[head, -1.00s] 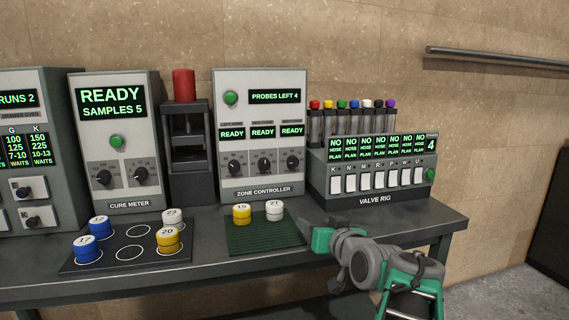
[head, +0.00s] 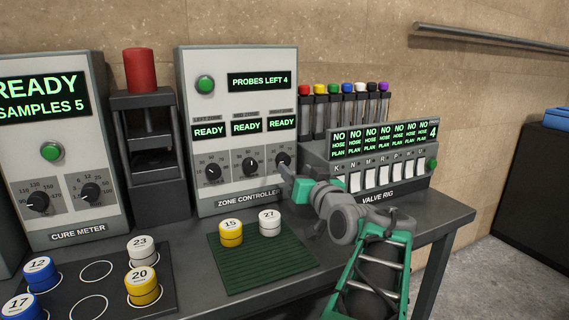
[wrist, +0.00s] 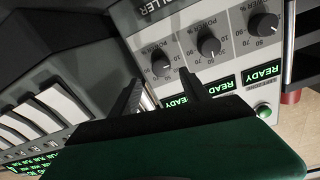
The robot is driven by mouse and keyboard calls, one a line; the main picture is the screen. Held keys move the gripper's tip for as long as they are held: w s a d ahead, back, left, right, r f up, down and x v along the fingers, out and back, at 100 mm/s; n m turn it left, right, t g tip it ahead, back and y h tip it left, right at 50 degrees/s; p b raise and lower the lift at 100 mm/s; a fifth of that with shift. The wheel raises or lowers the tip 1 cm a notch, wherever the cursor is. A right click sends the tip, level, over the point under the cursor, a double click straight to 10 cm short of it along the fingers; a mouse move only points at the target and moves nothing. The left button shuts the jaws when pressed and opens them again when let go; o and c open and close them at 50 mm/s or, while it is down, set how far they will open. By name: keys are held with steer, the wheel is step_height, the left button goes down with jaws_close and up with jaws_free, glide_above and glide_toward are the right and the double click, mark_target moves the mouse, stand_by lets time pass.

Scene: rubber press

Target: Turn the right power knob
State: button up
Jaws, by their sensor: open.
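The zone controller (head: 238,188) is a pale upright panel with a row of three black power knobs under its READY displays. The right power knob (head: 283,159) is at the panel's lower right, partly covered by my gripper (head: 287,174). The wrist view is upside down, so this right knob (wrist: 160,66) shows at the left of the row. There my gripper's two dark fingers (wrist: 160,91) are apart, with the knob just beyond and between their tips. The gripper is open and empty. I cannot tell whether it touches the knob.
The valve rig (head: 378,178) stands close to the right of the controller, behind my arm. The middle knob (head: 250,167) and left knob (head: 213,173) sit alongside. Yellow sample 15 (head: 231,233) and white sample 27 (head: 269,223) stand on the green mat (head: 245,272) in front.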

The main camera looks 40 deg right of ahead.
mark_target(285, 162)
steer(key=x, duration=0.5)
steer(key=shift+w+a, duration=0.1)
steer(key=shift+w, duration=0.1)
jaws_close()
stand_by(0.3)
